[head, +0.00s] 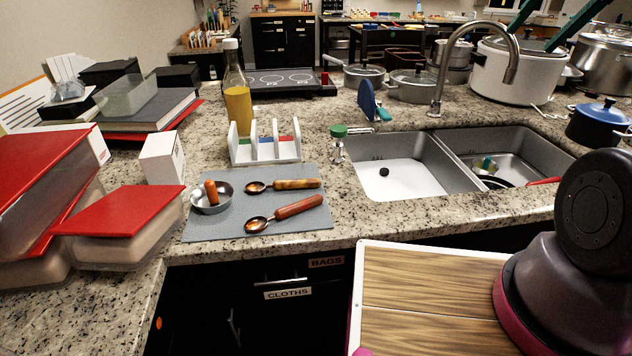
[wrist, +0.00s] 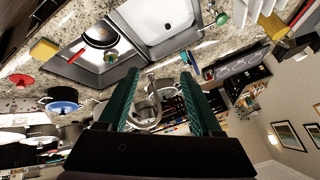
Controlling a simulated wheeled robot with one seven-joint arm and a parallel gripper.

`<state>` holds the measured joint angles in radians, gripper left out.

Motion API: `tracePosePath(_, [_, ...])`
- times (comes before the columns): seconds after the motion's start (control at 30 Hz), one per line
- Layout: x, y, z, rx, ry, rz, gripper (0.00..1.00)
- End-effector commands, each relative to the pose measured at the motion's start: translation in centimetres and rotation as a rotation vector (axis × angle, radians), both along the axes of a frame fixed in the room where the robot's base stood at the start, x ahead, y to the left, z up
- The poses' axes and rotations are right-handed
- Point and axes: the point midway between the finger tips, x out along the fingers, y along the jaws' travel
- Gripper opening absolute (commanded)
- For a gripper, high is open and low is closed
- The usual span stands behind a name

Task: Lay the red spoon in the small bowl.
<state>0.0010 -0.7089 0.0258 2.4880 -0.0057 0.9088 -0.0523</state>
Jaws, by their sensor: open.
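The red spoon (head: 300,206) lies on a grey mat (head: 200,233) on the counter, its dark bowl end to the left and its reddish handle to the right. The small bowl (head: 226,202) is metal and stands at the mat's left side. A short orange-brown thing (head: 212,192) stands in it. A second spoon (head: 296,184) with a yellowish-brown handle lies behind the red one. My gripper (wrist: 158,75) shows two green fingers, open and empty. In the head view its fingers (head: 531,40) show at the top right, far from the spoon.
A white rack (head: 264,150) stands behind the mat, with an oil bottle (head: 237,97) behind it. A white box (head: 162,158) and red-lidded containers (head: 122,212) stand to the left. The double sink (head: 409,163) lies to the right, with pots beyond it.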

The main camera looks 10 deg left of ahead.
Motion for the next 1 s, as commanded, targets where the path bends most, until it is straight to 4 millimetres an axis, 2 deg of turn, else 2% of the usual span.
tracePosePath(0.17, [3.5, 3.1, -3.4, -0.194, 0.079, 0.284, 0.66])
tracePosePath(0.3, [6.0, 6.7, -7.2, -0.339, 0.137, 0.602, 0.66])
tracePosePath(0.5, [7.9, 12.5, -13.5, -0.452, 0.176, 1.086, 0.66])
tracePosePath(0.63, [7.8, 16.7, -17.6, -0.465, 0.161, 1.406, 0.66])
tracePosePath(0.77, [6.8, 21.1, -21.3, -0.434, 0.101, 1.721, 0.66])
tracePosePath(0.9, [4.8, 25.9, -24.7, -0.354, -0.022, 2.032, 0.66])
tracePosePath(1.0, [3.2, 29.0, -26.2, -0.285, -0.137, 2.207, 0.66])
